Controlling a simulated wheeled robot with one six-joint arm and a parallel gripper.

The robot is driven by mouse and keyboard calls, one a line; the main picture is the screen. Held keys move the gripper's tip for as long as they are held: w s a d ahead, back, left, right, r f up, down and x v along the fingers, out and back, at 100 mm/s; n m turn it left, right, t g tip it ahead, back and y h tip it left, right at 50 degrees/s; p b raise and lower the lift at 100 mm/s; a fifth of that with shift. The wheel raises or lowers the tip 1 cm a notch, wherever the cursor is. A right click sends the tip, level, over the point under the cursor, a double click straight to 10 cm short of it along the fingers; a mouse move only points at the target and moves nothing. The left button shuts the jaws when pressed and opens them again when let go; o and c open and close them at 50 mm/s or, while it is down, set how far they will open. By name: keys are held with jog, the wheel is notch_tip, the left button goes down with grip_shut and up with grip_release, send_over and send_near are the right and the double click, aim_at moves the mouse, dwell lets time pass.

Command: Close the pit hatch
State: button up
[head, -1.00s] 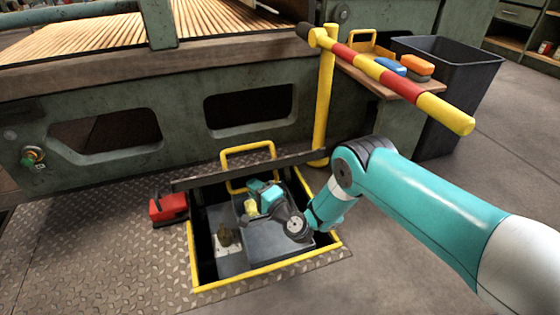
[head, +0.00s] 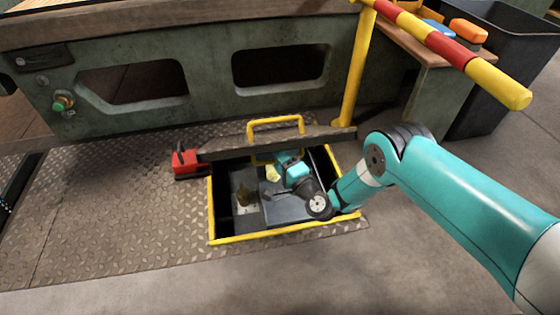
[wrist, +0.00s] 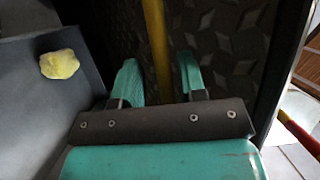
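The pit hatch (head: 325,137) is a dark plate with a yellow handle (head: 275,122), along the far side of the pit opening. It is raised off the opening and appears tilted; the pit stays largely uncovered. My gripper (head: 286,160) reaches down into the pit, below the hatch's near edge. In the wrist view, my gripper (wrist: 160,72) has its fingers apart, with a yellow bar (wrist: 155,35) showing between or beyond them against patterned plate. I cannot tell whether the fingers touch the bar.
A yellow rim (head: 285,232) edges the pit. Inside are a grey box, a yellow lump (wrist: 60,64) and a small brownish object (head: 244,195). A red object (head: 186,160) sits left of the hatch. A yellow post (head: 357,70) stands behind right, carrying a striped bar (head: 450,50).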

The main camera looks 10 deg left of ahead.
jog(key=shift+s+a+r, duration=0.1)
jog(key=shift+a, duration=0.1)
jog(key=shift+s, duration=0.1)
jog(key=p+v, duration=1.7)
jog(key=p, duration=0.2)
jog(key=shift+d, duration=0.2)
jog(key=shift+c, duration=0.4)
